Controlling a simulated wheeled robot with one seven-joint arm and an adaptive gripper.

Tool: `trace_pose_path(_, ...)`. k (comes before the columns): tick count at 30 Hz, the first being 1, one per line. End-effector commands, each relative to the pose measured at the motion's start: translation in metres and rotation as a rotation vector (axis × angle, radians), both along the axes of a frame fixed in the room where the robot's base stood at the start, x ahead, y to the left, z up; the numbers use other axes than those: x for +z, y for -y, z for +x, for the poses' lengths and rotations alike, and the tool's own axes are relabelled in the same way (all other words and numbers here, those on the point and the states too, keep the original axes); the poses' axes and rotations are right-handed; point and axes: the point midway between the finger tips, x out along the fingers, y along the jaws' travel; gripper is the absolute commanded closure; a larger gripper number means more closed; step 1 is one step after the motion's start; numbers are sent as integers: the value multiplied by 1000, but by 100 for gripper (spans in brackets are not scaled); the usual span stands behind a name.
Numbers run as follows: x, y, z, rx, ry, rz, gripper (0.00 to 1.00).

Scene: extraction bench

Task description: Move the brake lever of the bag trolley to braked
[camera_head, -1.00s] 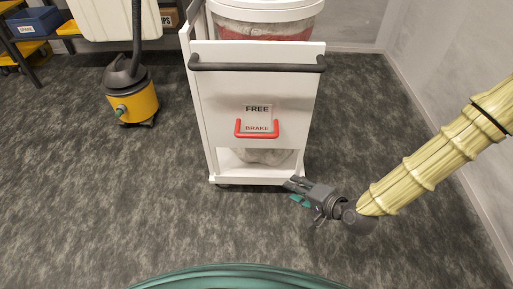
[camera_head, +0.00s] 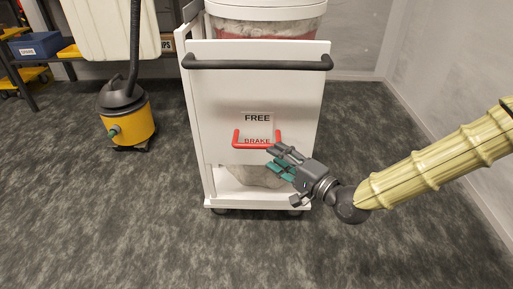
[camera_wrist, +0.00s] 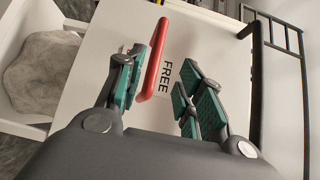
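The bag trolley (camera_head: 215,110) is a white cart standing in front of me. Its brake lever (camera_head: 256,147) is a red U-shaped handle on the front panel, with its crossbar low, by the word BRAKE; the word FREE stands above it. In the wrist view the lever (camera_wrist: 155,58) shows as a red bar between the lines of the two fingers, closer to the left one. My gripper (camera_head: 276,159) is open and empty, its fingertips at the lever's lower right end. I cannot tell whether they touch it.
A black push bar (camera_head: 258,63) crosses the trolley above the lever. A lower shelf (camera_head: 235,197) juts out below, close under my gripper. A yellow vacuum (camera_head: 129,124) stands at left, and a grey wall (camera_head: 440,75) at right. The floor in front is clear.

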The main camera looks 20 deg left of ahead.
Motion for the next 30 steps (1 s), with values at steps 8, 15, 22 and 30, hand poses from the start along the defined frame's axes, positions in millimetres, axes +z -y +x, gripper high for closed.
trace_pose_path(8, -5, -38, 21, 1, 2, -2, 63)
trace_pose_path(15, -5, -66, 36, 1, 2, -1, 63)
trace_pose_path(22, -4, -77, 42, 0, 0, -1, 63)
trace_pose_path(30, -3, -78, 43, 0, 0, -1, 63)
